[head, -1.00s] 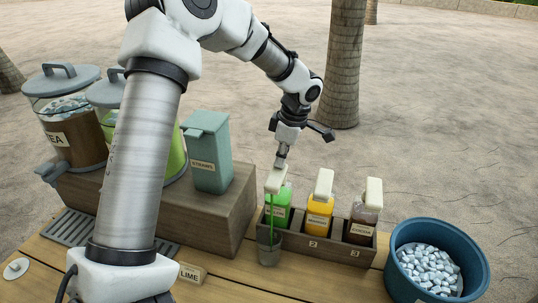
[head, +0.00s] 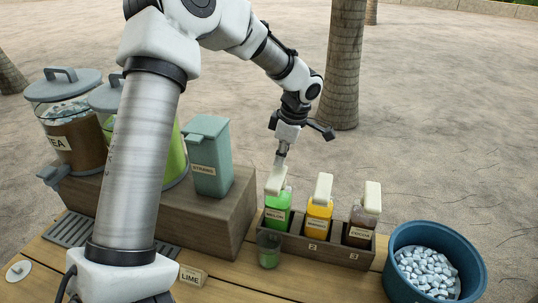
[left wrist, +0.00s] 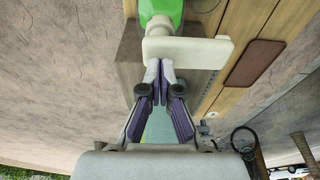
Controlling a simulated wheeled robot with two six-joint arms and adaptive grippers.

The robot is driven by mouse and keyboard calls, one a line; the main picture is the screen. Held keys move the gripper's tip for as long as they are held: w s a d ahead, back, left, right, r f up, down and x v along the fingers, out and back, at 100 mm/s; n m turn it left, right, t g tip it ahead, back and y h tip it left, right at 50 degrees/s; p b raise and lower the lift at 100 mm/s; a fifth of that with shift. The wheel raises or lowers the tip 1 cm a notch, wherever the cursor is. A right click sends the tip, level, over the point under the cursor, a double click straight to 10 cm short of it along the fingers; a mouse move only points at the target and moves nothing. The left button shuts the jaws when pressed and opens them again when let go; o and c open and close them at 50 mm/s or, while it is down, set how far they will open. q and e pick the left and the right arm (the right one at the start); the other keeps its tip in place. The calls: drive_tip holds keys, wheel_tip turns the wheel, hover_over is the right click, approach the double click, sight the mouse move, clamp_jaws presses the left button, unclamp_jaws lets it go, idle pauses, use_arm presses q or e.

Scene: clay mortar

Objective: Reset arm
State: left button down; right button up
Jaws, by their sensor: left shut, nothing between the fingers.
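My left gripper (head: 281,160) is shut and empty, pointing down at the cream pump head (head: 275,179) of the green syrup bottle (head: 278,207). In the left wrist view the closed fingertips (left wrist: 159,78) are right at the edge of this pump head (left wrist: 190,50); I cannot tell if they touch it. The green bottle (left wrist: 160,10) shows only partly there. A clear cup (head: 269,252) with green liquid stands on the table in front of the green bottle. My right gripper is not in view.
The bottle rack (head: 313,247) also holds a yellow bottle (head: 319,219) and a brown bottle (head: 360,228). A blue tub (head: 400,282) of ice is at right. A teal straw box (head: 208,160) and lidded jars (head: 70,125) stand at left. Air above the bottles is open.

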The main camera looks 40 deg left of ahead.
use_arm(q)
drive_tip(key=shift+r, duration=0.4)
drive_tip(key=p+v, duration=0.1)
drive_tip(key=v, duration=0.1)
drive_tip(key=p+v, duration=0.2)
drive_tip(key=a+p+v, duration=0.1)
drive_tip(key=v, duration=0.1)
drive_tip(key=shift+s, duration=0.3)
idle(0.4)
